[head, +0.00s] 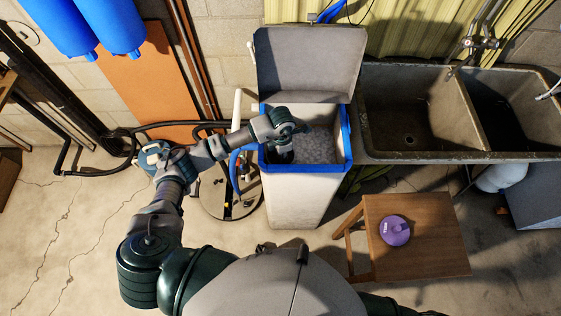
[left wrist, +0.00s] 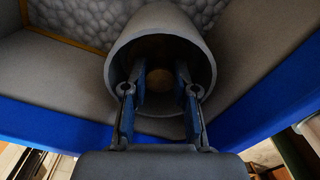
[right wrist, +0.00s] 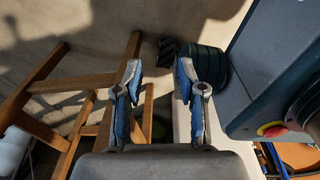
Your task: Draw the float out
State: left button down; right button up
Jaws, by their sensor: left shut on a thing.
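The tank (head: 300,200) is a tall white cabinet with a blue rim, its grey lid (head: 305,65) raised. My left gripper (head: 285,128) reaches into the tank's left side. In the left wrist view, the fingers of my left gripper (left wrist: 159,80) are inside the mouth of a round grey tube (left wrist: 205,55). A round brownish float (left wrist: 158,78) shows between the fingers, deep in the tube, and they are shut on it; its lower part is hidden. My right gripper (right wrist: 157,80) is open and empty, near a wooden stool.
Pale grey pellets (head: 318,143) fill the tank around the tube. A wooden stool (head: 445,245) with a purple round cap (head: 395,230) stands front right of the tank. A double stone sink (head: 410,105) is on the right. A white pipe and hoses stand left of the tank.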

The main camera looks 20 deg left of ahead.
pick_arm(q)
jog(key=shift+d, duration=0.1)
jog(key=shift+r, duration=0.3)
notch_tip(320, 180, up, 2)
jog(key=shift+r+p, duration=0.15)
jog(key=shift+p, duration=0.8)
jog(key=shift+a+r+p, duration=0.2)
jog(key=shift+r+p, duration=0.3)
jog(key=shift+r, duration=0.25)
jog(key=shift+d+r+p, duration=0.2)
jog(key=shift+r+p, duration=0.9)
jog(key=shift+r, duration=0.75)
jog(key=shift+r+p, duration=0.65)
jog(key=shift+r, duration=0.55)
pick_arm(e)
jog(key=shift+s+r, duration=0.2)
jog(key=shift+r, duration=1.3)
jog(key=shift+s+r, duration=0.2)
jog(key=shift+r, duration=1.25)
pick_arm(q)
notch_tip(320, 180, up, 8)
jog(key=p, duration=0.4)
pick_arm(e)
notch_tip(320, 180, up, 4)
jog(key=shift+w+r, duration=0.1)
jog(key=shift+r, duration=0.1)
